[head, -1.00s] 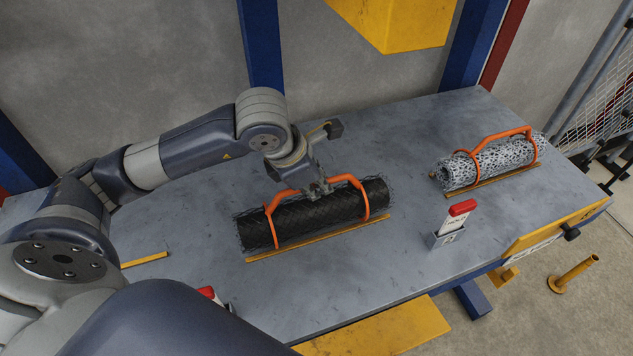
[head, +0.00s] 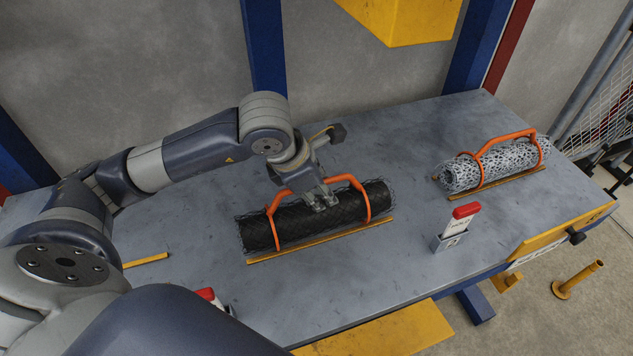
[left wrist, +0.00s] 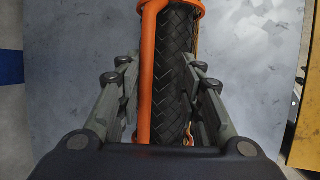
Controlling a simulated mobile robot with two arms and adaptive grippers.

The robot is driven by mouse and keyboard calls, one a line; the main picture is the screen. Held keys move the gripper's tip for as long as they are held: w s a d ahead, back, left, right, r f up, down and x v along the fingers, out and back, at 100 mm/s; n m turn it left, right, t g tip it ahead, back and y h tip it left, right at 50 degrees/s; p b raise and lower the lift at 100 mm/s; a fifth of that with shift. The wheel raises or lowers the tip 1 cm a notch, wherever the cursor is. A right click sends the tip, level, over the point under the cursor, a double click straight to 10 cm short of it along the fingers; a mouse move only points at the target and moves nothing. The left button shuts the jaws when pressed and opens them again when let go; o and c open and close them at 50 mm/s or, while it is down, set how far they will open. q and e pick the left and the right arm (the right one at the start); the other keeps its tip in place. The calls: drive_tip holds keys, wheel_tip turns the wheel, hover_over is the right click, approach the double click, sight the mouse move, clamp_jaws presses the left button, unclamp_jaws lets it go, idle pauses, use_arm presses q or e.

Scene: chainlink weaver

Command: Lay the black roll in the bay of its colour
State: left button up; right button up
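The black mesh roll (head: 300,217) lies on the grey table beside a yellow strip (head: 320,241), with an orange handle frame (head: 349,180) around it. My left gripper (head: 322,201) is at the middle of this handle, low over the roll. In the left wrist view, its fingers (left wrist: 160,75) stand apart on either side of the handle bar (left wrist: 148,90) and the black roll (left wrist: 172,60). I cannot tell whether they touch the bar. My right gripper is out of view. No bay marked black can be made out.
A silver mesh roll (head: 490,165) with an orange handle lies at the table's right. A red-topped marker in a grey holder (head: 449,242) stands before it; another red top (head: 207,294) shows at the front left. Clear table lies between the rolls.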

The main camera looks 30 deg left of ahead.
use_arm(q)
drive_tip(key=v, duration=1.2)
